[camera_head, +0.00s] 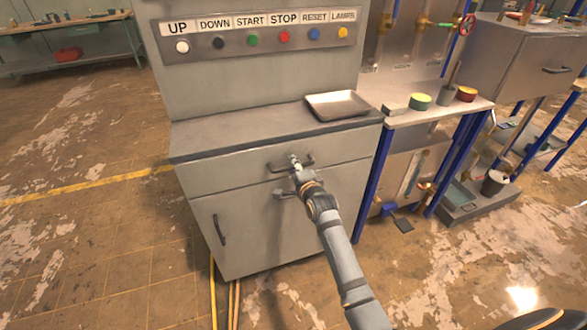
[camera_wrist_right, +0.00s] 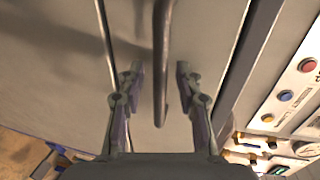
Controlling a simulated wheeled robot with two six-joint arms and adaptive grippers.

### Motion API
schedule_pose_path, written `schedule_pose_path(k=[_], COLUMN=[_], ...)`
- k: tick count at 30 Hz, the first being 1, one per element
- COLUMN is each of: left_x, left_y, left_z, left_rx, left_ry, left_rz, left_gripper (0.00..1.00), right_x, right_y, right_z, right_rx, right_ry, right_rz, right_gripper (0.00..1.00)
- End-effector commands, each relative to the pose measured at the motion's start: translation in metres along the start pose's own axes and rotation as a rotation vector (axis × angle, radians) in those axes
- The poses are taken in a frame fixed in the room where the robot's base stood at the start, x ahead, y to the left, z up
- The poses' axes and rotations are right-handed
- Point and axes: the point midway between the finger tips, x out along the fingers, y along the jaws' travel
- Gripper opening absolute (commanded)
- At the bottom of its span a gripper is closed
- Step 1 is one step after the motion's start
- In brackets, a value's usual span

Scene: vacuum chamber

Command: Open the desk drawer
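The desk drawer (camera_head: 225,172) is the wide grey front just under the cabinet's worktop, and it looks closed. Its dark bar handle (camera_head: 274,168) is partly covered by my right gripper (camera_head: 296,164). In the right wrist view the handle (camera_wrist_right: 160,50) runs down between the two fingers of my right gripper (camera_wrist_right: 159,80). The fingers are apart, with a visible gap on each side of the bar. My left gripper is in neither view.
A metal tray (camera_head: 338,105) lies on the worktop. Labelled buttons (camera_head: 252,40) line the panel above. A lower door with a vertical handle (camera_head: 219,230) is below the drawer. A blue-legged bench (camera_head: 440,108) stands close on the right. The floor at left is clear.

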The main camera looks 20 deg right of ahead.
Motion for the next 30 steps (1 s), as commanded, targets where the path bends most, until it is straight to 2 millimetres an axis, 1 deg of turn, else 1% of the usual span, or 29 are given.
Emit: schedule_pose_path(k=[4,5,12,25,30], left_x=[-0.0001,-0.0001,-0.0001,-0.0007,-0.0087], left_y=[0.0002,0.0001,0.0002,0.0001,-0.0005], left_z=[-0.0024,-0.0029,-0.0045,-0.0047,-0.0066], left_rx=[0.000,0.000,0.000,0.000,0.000], left_ry=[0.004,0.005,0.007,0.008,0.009], left_rz=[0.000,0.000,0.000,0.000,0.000], left_gripper=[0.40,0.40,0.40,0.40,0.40], right_x=[-0.0002,-0.0002,-0.0004,-0.0008,-0.0062], right_y=[0.0001,0.0001,0.0002,0.0005,-0.0002], right_z=[-0.0001,-0.0001,-0.0001,-0.0001,0.0000], right_rx=[0.000,0.000,-0.001,-0.001,0.000], right_ry=[0.000,0.000,0.000,0.000,0.000], right_rz=[0.000,0.000,0.000,0.001,0.003], right_gripper=[0.35,0.32,0.00,0.00,0.00])
